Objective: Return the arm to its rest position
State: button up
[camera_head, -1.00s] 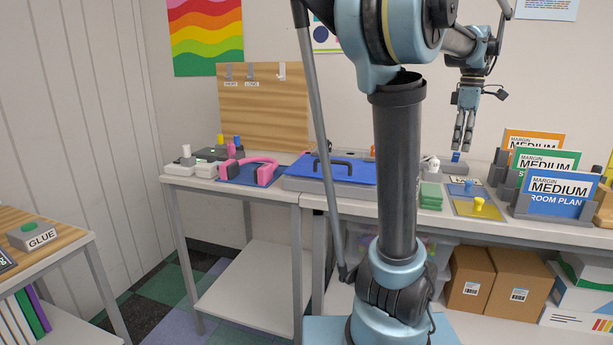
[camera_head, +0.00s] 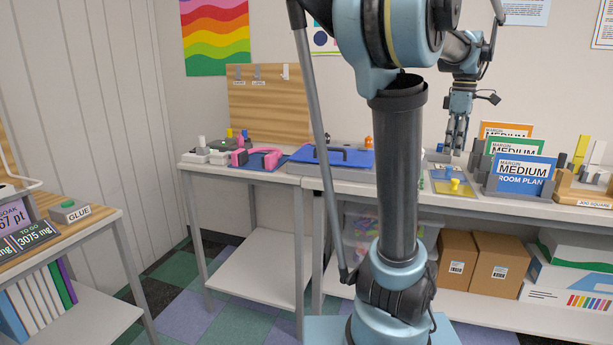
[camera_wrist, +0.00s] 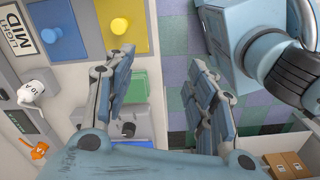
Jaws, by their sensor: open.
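My gripper (camera_head: 454,150) hangs pointing down at the right of the head view, above the far counter and in front of the wall. Its fingers are apart and nothing is between them. In the wrist view, my gripper (camera_wrist: 165,105) shows its two fingers spread wide, with the counter edge and the checkered floor below. My arm's upright column and upper links fill the middle of the head view and hide part of the counter.
Medium signs (camera_head: 520,175) stand in holders right of my gripper. A yellow pad with a yellow knob (camera_head: 455,185) lies below it. Floor between the tables is clear.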

jog(key=s+a+f+m+t, duration=0.1)
jog(key=s+a+f+m, duration=0.4)
jog(key=a+f, duration=0.7)
jog(key=s+a+f+m+t, duration=0.1)
jog(key=s+a+f+m, duration=0.4)
jog(key=s+a+f, duration=0.3)
jog(key=a+f, duration=0.4)
jog(key=f, duration=0.3)
jog(key=shift+s+a+m, duration=0.15)
jog(key=shift+s+m, duration=0.15)
jog(key=shift+s, duration=0.05)
jog(key=shift+f, duration=0.1)
jog(key=shift+w+f, duration=0.2)
jog(key=shift+w, duration=0.25)
